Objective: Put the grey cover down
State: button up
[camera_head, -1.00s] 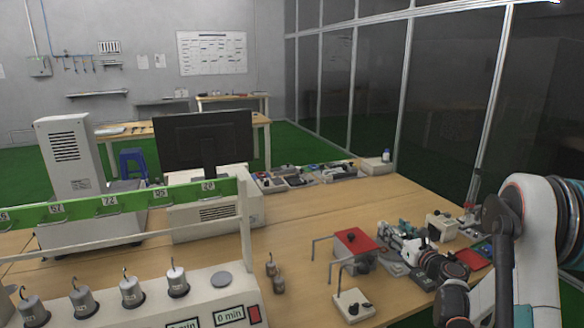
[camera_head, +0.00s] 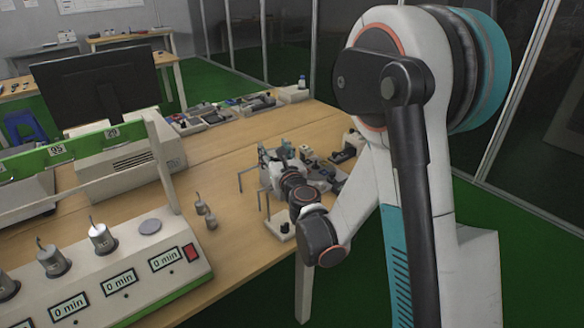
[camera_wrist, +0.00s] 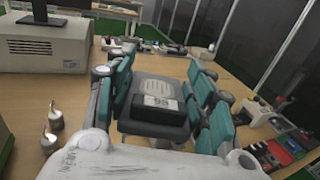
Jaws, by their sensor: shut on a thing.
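In the wrist view, a dark grey block-like piece (camera_wrist: 160,92), which I take to be the grey cover, sits between the teal pads of my gripper (camera_wrist: 165,85). It has a black front face with a white numbered label. The pads close on it from both sides, and table shows around it. In the head view, my gripper (camera_head: 272,167) is small and over the right part of the table. The cover cannot be made out there, and whether it touches anything below is hidden.
A station with hooked weights (camera_head: 102,238) and timers stands at the front left. Two small weights (camera_head: 207,215) are near it. A white base with a black knob (camera_head: 284,232) lies close to my wrist. Parts (camera_head: 345,150) crowd the right edge. The middle table (camera_head: 205,160) is clear.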

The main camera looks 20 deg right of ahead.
jog(key=w+d+f+n+y, duration=0.2)
jog(key=d+f, duration=0.3)
jog(key=d, duration=0.6)
jog(key=w+d+f+n+g+y, duration=0.1)
jog(key=w+d+f+y, duration=0.3)
jog(key=d, duration=0.8)
jog(key=shift+w+f+n, duration=0.5)
jog(key=shift+w+f, duration=0.25)
notch_tip(320, 180, down, 20)
jog(key=b, duration=0.6)
jog(key=shift+r+b, duration=0.2)
jog(key=shift+b, duration=0.2)
jog(key=shift+f, duration=0.2)
jog(key=o, duration=1)
jog(key=shift+o, duration=0.2)
jog(key=shift+s, duration=0.1)
